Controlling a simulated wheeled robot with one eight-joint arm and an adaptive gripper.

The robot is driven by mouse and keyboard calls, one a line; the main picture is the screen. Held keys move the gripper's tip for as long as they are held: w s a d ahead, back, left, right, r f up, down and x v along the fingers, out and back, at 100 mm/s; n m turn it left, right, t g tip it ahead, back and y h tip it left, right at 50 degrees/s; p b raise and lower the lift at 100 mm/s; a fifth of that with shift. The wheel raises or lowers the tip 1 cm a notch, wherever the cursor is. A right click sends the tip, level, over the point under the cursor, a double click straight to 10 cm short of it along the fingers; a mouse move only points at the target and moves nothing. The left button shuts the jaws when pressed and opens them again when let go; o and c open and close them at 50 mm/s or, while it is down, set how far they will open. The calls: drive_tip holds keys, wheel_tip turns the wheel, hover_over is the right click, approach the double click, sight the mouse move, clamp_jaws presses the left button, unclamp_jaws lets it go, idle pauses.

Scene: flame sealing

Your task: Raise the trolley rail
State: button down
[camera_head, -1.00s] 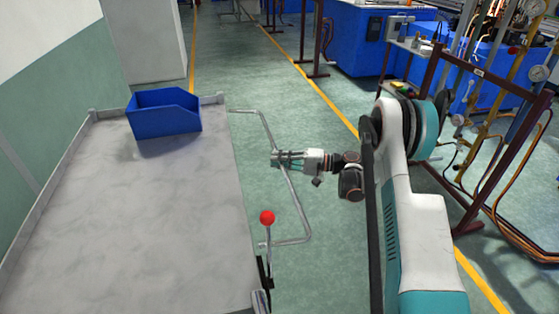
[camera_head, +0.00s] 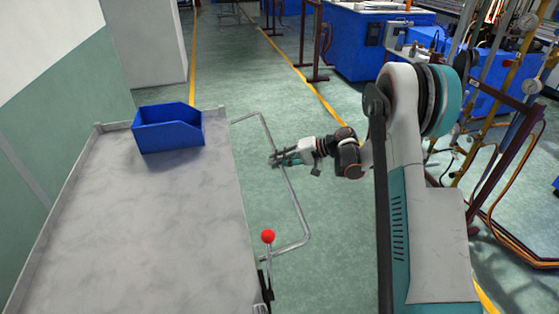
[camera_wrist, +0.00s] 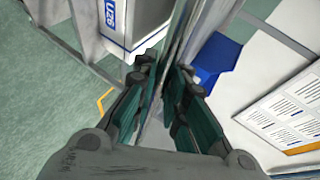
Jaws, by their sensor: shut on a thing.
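The trolley rail (camera_head: 292,195) is a bent grey metal bar along the right side of the trolley (camera_head: 180,235). It stands out sideways from the trolley's edge in the head view. My gripper (camera_head: 276,159) is at the rail's long middle stretch, toward its far end, with its fingers around the bar. In the wrist view my gripper (camera_wrist: 162,80) has its two dark and teal fingers close together on the rail. The fingers hide the held part. A lever with a red knob (camera_head: 267,237) stands at the trolley's near right corner.
A blue open bin (camera_head: 168,128) sits on the trolley's far end. Green floor (camera_head: 330,240) lies clear right of the rail. A dark red pipe frame with hoses (camera_head: 510,165) stands at the right. Blue machines (camera_head: 360,40) stand at the back.

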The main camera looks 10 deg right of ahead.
drive_tip(key=a+r+n+h+p, duration=0.3)
drive_tip(key=a+r+h+p, duration=0.4)
drive_tip(key=a+r+h, duration=0.3)
drive_tip(key=shift+a+g+h, duration=0.4)
drive_tip(key=shift+a+h, duration=0.8)
drive_tip(key=shift+a, duration=0.65)
drive_tip(key=c, duration=1.6)
unclamp_jaws()
drive_tip(key=shift+a, duration=0.1)
drive_tip(key=v, duration=1.2)
